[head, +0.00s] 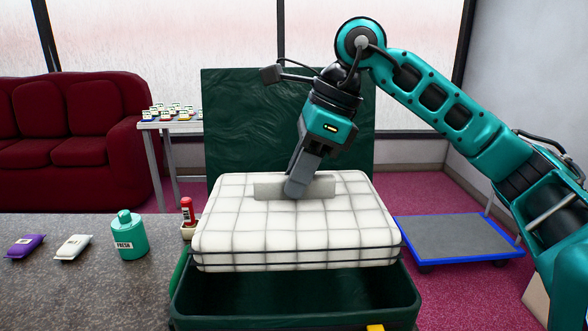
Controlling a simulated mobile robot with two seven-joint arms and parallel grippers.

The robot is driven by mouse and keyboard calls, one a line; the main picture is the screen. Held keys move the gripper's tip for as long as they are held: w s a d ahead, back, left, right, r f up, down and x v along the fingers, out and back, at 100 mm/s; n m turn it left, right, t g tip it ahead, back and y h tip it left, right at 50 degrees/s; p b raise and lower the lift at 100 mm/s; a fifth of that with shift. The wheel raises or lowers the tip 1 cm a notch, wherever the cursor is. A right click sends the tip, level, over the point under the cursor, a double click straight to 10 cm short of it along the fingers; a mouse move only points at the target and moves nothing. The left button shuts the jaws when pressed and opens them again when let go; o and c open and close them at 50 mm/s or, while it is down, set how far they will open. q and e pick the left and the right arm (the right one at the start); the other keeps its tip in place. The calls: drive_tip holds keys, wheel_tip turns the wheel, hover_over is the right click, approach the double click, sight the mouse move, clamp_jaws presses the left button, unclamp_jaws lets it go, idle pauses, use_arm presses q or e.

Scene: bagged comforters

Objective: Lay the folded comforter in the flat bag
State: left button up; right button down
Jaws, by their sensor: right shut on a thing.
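The folded comforter (250,225) is a white, grid-patterned block with dark bands round its lower side. It is level and sits above the opening of the flat bag (290,318), which is dark green with its lid (235,120) standing open behind. The bag's front interior shows empty below the comforter; the rest is hidden. My right gripper (296,190) points down onto the comforter's top and is shut on a grey strip there, part of the comforter's top. Its fingertips are partly hidden. My left gripper is not in view.
A grey counter (80,285) at left bears a purple packet (25,246), a white packet (73,248), a green FRESH bottle (129,238) and a red-capped item (188,212). A blue-edged cart (455,238) stands at right. A red sofa (70,135) and small table (165,124) are behind.

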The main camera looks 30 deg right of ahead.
sight(298, 202)
wheel_tip(298, 202, down, 5)
drive_tip(key=b, duration=0.3)
drive_tip(key=shift+r, duration=0.15)
drive_tip(key=shift+f+b, duration=0.8)
drive_tip(key=shift+b, duration=0.15)
drive_tip(key=shift+f+b, duration=0.65)
drive_tip(key=shift+f, duration=0.2)
drive_tip(key=shift+f+b, duration=0.7)
drive_tip(key=shift+f, duration=0.05)
use_arm(q)
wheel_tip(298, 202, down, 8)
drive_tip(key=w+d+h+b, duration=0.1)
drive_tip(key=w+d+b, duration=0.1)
drive_tip(key=b, duration=0.2)
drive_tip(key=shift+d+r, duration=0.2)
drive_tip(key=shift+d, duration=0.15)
use_arm(e)
wheel_tip(298, 202, down, 5)
drive_tip(key=shift+r, duration=0.15)
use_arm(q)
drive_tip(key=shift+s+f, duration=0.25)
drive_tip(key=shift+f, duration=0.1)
use_arm(e)
drive_tip(key=shift+f, duration=0.2)
use_arm(q)
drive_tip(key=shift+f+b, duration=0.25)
drive_tip(key=shift+b, duration=0.1)
use_arm(e)
drive_tip(key=shift+f, duration=0.3)
